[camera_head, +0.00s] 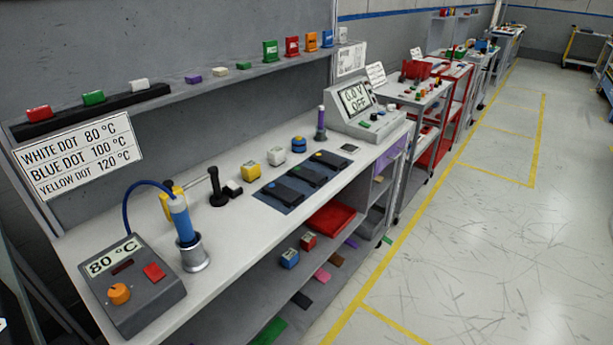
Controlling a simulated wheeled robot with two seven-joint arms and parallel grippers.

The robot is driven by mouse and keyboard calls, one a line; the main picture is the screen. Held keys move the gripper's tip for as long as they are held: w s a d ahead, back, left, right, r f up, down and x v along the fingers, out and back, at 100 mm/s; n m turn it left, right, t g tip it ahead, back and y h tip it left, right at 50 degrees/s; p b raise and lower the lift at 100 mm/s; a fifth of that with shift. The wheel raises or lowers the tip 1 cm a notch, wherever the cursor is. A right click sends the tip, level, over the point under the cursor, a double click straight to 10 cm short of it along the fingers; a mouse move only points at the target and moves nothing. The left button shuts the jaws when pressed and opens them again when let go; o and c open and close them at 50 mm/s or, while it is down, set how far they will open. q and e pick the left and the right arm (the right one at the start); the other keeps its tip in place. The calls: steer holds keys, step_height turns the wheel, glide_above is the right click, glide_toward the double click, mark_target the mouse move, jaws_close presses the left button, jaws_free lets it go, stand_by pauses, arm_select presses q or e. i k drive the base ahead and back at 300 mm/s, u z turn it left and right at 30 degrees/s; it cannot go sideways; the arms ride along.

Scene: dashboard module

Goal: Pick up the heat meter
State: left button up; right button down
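No thing in view is labelled as the heat meter, so I cannot tell for sure which it is. A dark grey box (140,290) on the near end of the bench reads 80 °C and has an orange knob and red button. A blue cable joins it to a blue handle (181,219) standing upright in a metal cup (194,258). A yellow object (166,204) is partly hidden behind the handle. A purple stick (321,122) stands in a grey holder farther along. Neither of my grippers is in view.
A sign (78,158) matches dot colours to temperatures. A black stand with a rod (217,188), yellow, white and blue blocks and a blue mat (275,203) with several black pieces occupy the bench. A meter (361,105) reads 0.0 V OFF. The right-hand floor (470,250) is clear.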

mark_target(308, 240)
steer(key=z, duration=0.4)
steer(key=k, duration=0.45)
steer(key=z, duration=0.95)
steer(key=i, duration=0.65)
steer(key=u, duration=0.9)
steer(key=i, duration=1.1)
steer(key=u, duration=1.5)
steer(key=i, duration=0.15)
